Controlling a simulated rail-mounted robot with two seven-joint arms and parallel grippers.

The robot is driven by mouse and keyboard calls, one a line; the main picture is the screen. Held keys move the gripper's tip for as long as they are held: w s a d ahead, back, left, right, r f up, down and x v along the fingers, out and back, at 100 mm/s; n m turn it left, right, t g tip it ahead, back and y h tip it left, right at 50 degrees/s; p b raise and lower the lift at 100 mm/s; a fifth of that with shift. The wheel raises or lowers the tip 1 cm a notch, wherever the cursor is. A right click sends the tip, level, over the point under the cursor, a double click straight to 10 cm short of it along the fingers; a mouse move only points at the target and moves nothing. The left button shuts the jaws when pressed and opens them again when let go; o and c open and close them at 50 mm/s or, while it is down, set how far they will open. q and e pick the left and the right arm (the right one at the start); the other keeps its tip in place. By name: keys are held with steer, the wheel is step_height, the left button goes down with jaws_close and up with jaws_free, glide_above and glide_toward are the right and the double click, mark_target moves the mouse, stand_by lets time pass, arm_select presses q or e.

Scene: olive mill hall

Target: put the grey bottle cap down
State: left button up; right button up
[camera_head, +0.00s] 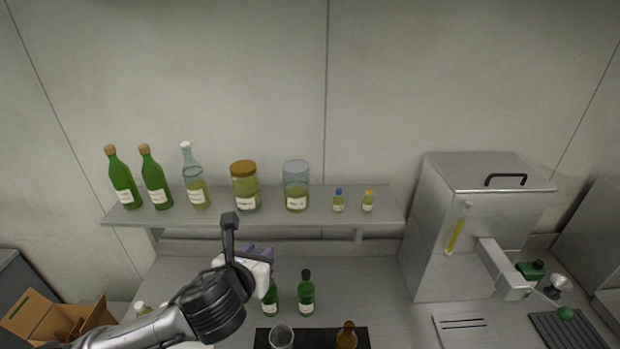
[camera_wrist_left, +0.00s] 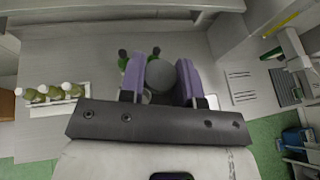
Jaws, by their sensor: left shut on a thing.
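My left gripper (camera_head: 258,256) is above the steel counter, below the front of the shelf. In the left wrist view, its two purple fingers (camera_wrist_left: 160,80) are shut on a round grey thing, which I take to be the grey bottle cap (camera_wrist_left: 160,75). The cap is held between the fingers; in the head view the gripper hides it. I cannot tell its height above the counter. My right gripper is in neither view.
Green bottles (camera_head: 306,295) with dark tops stand on the counter (camera_head: 375,290) just beyond the gripper. A dark mat (camera_head: 319,336) holds a clear glass (camera_head: 281,337) and an amber bottle (camera_head: 347,336). A shelf (camera_head: 270,217) of bottles and jars overhangs behind. A steel machine (camera_head: 440,240) stands right.

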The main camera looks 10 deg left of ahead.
arm_select(q)
steer(key=s+d+f+m+g+h, duration=0.25)
steer(key=s+d+m+h, duration=0.2)
steer(key=d, duration=0.25)
steer(key=s+d+f+m+g+h, duration=0.1)
steer(key=s+d+f+m+h, duration=0.25)
steer(key=s+d, duration=0.3)
steer(key=shift+w+d+f+m+g+h, duration=1.75)
steer(key=shift+w+d+f+m+h, duration=0.15)
steer(key=shift+w+d+f+m, duration=0.3)
step_height(320, 180, up, 10)
steer(key=w+d+n+t+y, duration=0.2)
steer(key=n+t+y, duration=0.5)
steer(key=n+y, duration=0.5)
steer(key=s+a+f+m+g+h, duration=0.3)
steer(key=a+f+m+g+h, duration=0.2)
steer(key=f+m+g+h, duration=0.5)
steer(key=shift+f+m+g+h, duration=0.25)
steer(key=shift+m+g+h, duration=1.2)
steer(key=shift+m, duration=1.85)
steer(key=shift+a+f+t+h, duration=0.1)
steer(key=shift+a+t+h, duration=0.05)
steer(key=shift+t+h, duration=0.2)
